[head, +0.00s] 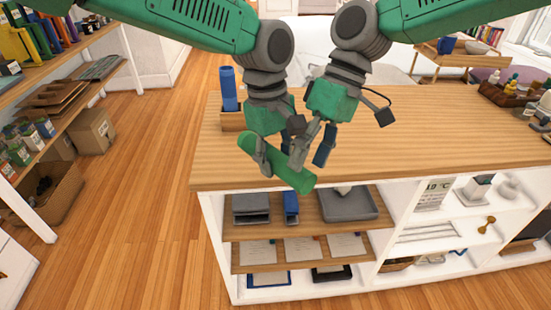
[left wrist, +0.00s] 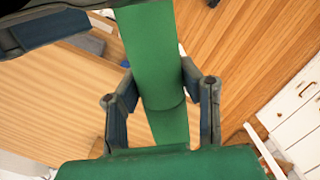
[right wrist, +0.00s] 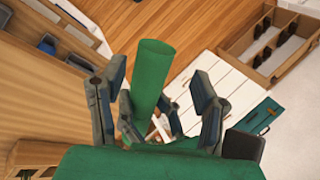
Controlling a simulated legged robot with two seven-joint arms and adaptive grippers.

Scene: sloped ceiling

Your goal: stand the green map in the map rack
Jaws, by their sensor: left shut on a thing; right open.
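The green map (head: 293,176) is a rolled tube, held tilted above the front edge of the wooden counter. My left gripper (head: 275,148) is shut on it; in the left wrist view the tube (left wrist: 153,60) runs between the fingers. My right gripper (head: 318,148) is open, close beside the map's right end. In the right wrist view the map (right wrist: 150,75) shows between the spread fingers, but I cannot tell whether they touch it. A wooden box (head: 232,121), seemingly the map rack, stands at the counter's left end with a blue roll (head: 228,88) upright in it. My left arm partly hides the box.
The counter top (head: 400,140) is mostly clear in the middle. A tray of bottles (head: 510,92) stands at its right end. Open shelves below hold trays (head: 347,204) and papers. A wall shelf with books (head: 30,40) is at the left.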

